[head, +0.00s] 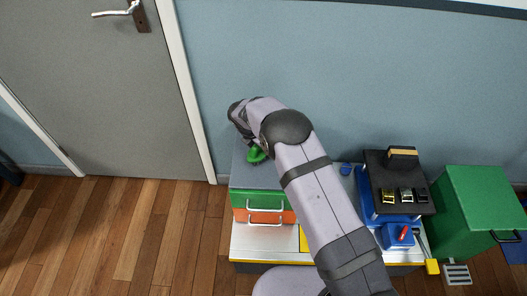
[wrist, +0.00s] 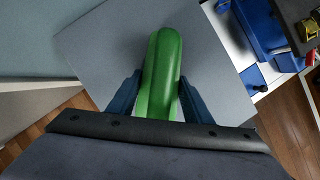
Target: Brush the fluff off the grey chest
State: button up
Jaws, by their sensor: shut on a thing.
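The chest (head: 240,178) has a flat grey top and a green drawer above an orange one, both shut, with pale handles. Its grey top fills much of the wrist view (wrist: 100,45). My gripper (wrist: 160,82) is shut on a green brush (wrist: 163,60), with a blue finger on each side of its handle. In the head view the brush (head: 257,155) shows at the back of the chest top, partly hidden by my arm. I cannot tell whether its bristles touch the top. I can make out no fluff on the visible parts of the top.
The chest stands on a white bench (head: 280,238) with a yellow-marked edge. To the right are a black stand with metal buckles (head: 400,180), a blue box with a red part (head: 398,236) and a green bin (head: 480,212). The blue wall is close behind; a door is left.

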aim_at(254, 152)
jog(key=shift+w+f, duration=0.1)
jog(key=shift+w, duration=0.3)
jog(key=a, duration=0.2)
jog(key=shift+s+a, duration=0.1)
jog(key=shift+a, duration=0.2)
jog(key=shift+s+p, duration=0.65)
jog(key=shift+s, duration=0.55)
jog(key=shift+s+p, duration=0.5)
jog(key=shift+s, duration=0.6)
jog(key=shift+s+p, duration=0.5)
jog(key=shift+s, duration=3.2)
notch_tip(254, 152, up, 8)
jog(key=p, duration=0.7)
jog(key=shift+r, duration=0.2)
jog(key=shift+d, duration=0.1)
